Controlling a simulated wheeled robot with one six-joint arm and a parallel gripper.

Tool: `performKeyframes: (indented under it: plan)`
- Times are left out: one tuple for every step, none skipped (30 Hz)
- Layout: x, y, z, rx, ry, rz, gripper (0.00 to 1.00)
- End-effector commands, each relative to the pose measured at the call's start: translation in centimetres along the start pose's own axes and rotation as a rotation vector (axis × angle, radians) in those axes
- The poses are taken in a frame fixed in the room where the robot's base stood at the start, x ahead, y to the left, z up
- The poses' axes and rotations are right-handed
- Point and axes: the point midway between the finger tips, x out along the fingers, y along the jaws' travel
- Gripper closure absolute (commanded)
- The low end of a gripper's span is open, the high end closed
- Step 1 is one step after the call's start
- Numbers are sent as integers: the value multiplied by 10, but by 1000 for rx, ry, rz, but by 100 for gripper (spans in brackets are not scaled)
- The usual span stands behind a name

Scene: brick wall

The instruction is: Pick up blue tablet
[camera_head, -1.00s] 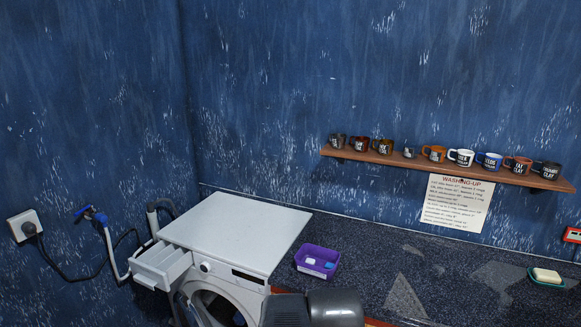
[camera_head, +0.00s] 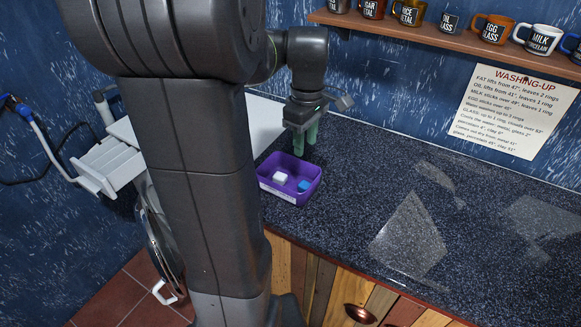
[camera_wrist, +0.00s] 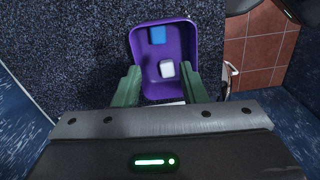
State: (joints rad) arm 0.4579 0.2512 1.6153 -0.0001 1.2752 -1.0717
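The blue tablet (camera_head: 304,186) lies in a purple tray (camera_head: 269,187), beside a white tablet (camera_head: 280,177). In the wrist view the blue tablet (camera_wrist: 157,35) is at the far end of the tray (camera_wrist: 138,55), and the white tablet (camera_wrist: 166,69) is nearer my gripper. My gripper (camera_head: 305,152), with green fingers, points down just behind and above the tray. In the wrist view its fingers (camera_wrist: 161,92) are spread wide, open and empty, with the tray showing between and beyond them.
The tray stands on a dark speckled counter (camera_head: 350,190), which is clear to its right. A shelf of mugs (camera_head: 440,35) and a washing-up notice (camera_head: 512,110) are on the wall.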

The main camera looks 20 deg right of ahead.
Motion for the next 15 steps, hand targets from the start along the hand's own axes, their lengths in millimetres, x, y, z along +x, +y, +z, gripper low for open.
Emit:
performKeyframes:
  plan:
    - [5,2,1,-3,-1,-2,62]
    - [8,2,1,-5,-1,-3,62]
    - [14,2,1,-5,-2,-3,62]
    - [19,1,1,-5,-2,-4,62]
    - [25,1,1,-5,-2,-4,62]
    - [34,1,1,-5,-3,-6,62]
    - [40,1,1,-5,-3,-5,62]
    - [46,1,1,-5,-3,-5,62]
    - [54,1,1,-5,-3,-6,62]
    - [60,1,1,-4,-2,-4,62]
    - [64,1,1,-4,-2,-4,62]
    - [70,1,0,-4,-2,-3,62]
    - [74,1,0,-4,-2,-4,62]
    - [77,1,0,-4,-2,-3,62]
    - [80,2,0,-4,-1,-2,62]
